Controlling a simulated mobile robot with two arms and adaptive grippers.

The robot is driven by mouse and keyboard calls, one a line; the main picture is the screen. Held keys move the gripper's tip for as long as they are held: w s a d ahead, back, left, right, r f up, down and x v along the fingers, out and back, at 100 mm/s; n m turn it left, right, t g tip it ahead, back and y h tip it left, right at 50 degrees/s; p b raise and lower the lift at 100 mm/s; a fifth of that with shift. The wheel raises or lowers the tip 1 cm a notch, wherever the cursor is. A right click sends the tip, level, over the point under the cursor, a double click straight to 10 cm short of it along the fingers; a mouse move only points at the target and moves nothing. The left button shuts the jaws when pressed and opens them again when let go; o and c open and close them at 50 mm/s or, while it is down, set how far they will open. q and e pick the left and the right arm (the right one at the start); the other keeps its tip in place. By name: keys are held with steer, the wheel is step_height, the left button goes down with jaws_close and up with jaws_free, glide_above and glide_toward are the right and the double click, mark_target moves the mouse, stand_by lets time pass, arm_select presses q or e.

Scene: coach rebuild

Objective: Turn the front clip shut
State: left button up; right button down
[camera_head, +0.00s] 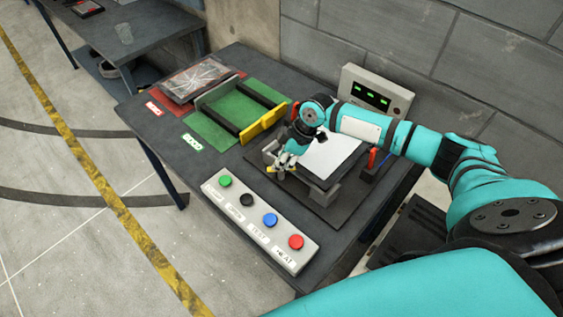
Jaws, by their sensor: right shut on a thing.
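A dark fixture (318,208) on the table holds a flat white panel (328,158). My right gripper (284,165) reaches in from the right and points down at the fixture's front left corner. It is shut on the front clip (270,169), of which only a small yellow part shows beside the fingers. The fingers hide most of the clip, so its exact angle cannot be told. My left gripper is not in view.
A button strip (262,226) lies along the table's front edge. A green tray (222,121) with black rails and a yellow bar (263,122) stands left of the fixture. A cracked panel (196,79) lies on a red area. A grey box (374,95) with green lights stands behind.

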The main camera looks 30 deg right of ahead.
steer(key=n+g+b, duration=0.1)
steer(key=n, duration=0.2)
steer(key=n+g+b, duration=0.1)
steer(key=n+b, duration=0.1)
steer(key=n, duration=0.1)
steer(key=shift+w+y, duration=0.15)
steer(key=shift+y, duration=0.15)
steer(key=shift+r+n+g+b, duration=0.1)
steer(key=shift+n+g+b, duration=0.85)
steer(key=shift+n, duration=0.95)
steer(key=c, duration=1.4)
jaws_free()
steer(key=shift+r, duration=0.1)
steer(key=v, duration=1.1)
steer(key=shift+r, duration=0.4)
